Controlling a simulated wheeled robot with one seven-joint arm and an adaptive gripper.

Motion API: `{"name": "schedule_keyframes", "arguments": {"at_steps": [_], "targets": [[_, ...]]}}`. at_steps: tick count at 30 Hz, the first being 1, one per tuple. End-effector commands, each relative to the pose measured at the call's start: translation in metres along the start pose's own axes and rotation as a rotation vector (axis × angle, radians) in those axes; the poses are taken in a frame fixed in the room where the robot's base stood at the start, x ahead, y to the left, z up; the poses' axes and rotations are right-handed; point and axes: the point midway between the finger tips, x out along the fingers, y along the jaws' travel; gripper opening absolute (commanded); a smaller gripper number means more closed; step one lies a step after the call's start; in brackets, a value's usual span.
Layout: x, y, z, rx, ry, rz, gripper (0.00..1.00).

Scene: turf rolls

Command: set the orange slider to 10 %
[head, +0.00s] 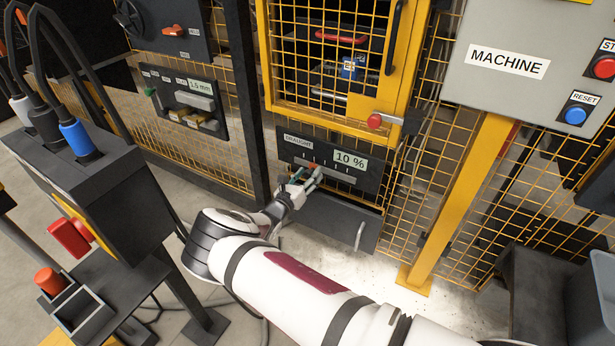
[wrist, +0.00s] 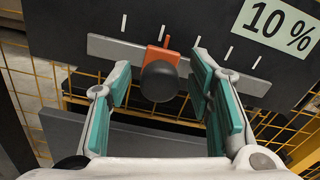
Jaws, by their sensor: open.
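The orange slider (wrist: 163,57) shows in the wrist view with a round dark knob (wrist: 160,81) on its front. It sits on a grey horizontal track (wrist: 115,50), near the second white tick mark from the left. The label at the right of the track (wrist: 276,25) reads 10 %, and the same label shows in the head view (head: 350,160). My gripper (wrist: 162,78) is open, with one teal-padded finger on each side of the knob and visible gaps to it. In the head view my gripper (head: 303,180) is in front of the dark DRAUGHT panel (head: 290,153) and covers part of the track.
Below the panel is a dark drawer front with a pale handle (head: 360,236). Above it is a yellow-framed mesh door (head: 400,60) with a red-knobbed latch (head: 375,121). A yellow post (head: 465,200) and the grey MACHINE box (head: 540,60) stand at the right.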

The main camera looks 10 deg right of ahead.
Motion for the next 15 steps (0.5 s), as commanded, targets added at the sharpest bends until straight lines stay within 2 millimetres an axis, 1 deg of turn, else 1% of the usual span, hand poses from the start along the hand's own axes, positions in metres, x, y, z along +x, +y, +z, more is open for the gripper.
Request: {"name": "schedule_keyframes", "arguments": {"at_steps": [4, 10, 11, 15], "targets": [[-0.0001, 0.0, 0.0003, 0.0, 0.0, 0.0, 0.47], [-0.0002, 0.0, 0.0003, 0.0, 0.0, 0.0, 0.02], [-0.0002, 0.0, 0.0002, 0.0, 0.0, 0.0, 0.0], [-0.0002, 0.0003, 0.0002, 0.0, 0.0, 0.0, 0.0]]}}
